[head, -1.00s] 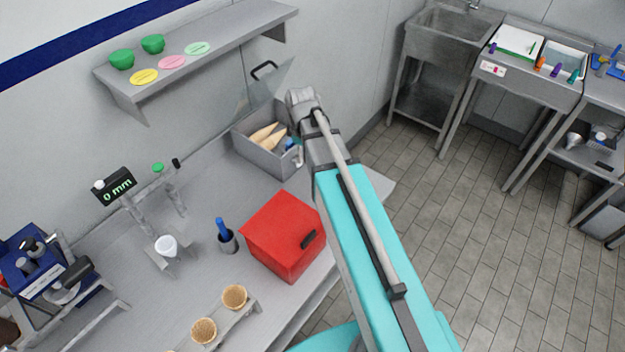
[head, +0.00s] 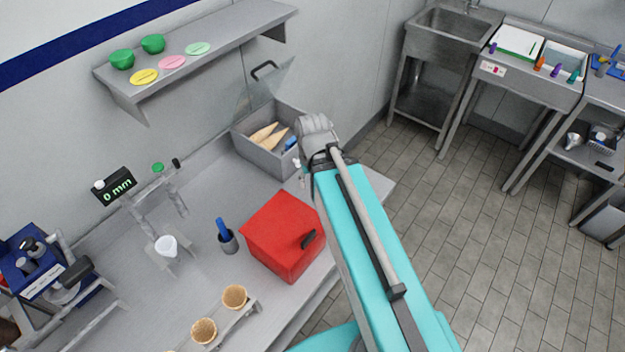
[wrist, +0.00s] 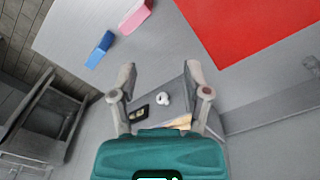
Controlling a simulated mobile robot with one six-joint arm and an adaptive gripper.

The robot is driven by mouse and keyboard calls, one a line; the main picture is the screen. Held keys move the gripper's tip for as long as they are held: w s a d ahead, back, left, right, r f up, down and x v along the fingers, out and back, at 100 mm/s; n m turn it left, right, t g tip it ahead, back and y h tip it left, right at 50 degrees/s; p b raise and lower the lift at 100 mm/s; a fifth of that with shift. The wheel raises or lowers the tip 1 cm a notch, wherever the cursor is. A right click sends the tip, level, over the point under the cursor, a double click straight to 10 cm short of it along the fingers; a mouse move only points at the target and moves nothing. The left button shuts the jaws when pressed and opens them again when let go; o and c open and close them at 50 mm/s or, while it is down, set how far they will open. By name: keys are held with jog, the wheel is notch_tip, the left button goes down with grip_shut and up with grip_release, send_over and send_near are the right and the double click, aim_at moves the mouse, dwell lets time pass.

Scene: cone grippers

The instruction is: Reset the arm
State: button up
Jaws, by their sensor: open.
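My gripper (wrist: 160,80) is open and empty in the wrist view, its two fingers apart over the grey counter. In the head view my teal arm reaches up from the lower right and largely hides the gripper behind its wrist. The red box (head: 283,237) stands on the counter (head: 200,290), left of my arm; it also shows in the wrist view (wrist: 250,28). A grey bin (head: 262,157) holding tan cones (head: 264,133) stands just left of my wrist in the head view.
A blue block (wrist: 99,50) and a pink block (wrist: 135,16) lie on the counter in the wrist view. A cone holder (head: 225,318), blue-handled cup (head: 227,240) and 0 mm display (head: 115,187) stand to the left. The floor (head: 470,220) to the right is clear.

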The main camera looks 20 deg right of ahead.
jog(key=shift+f, duration=0.1)
jog(key=shift+f+b, duration=0.75)
jog(key=shift+b, duration=0.1)
dwell(0.7)
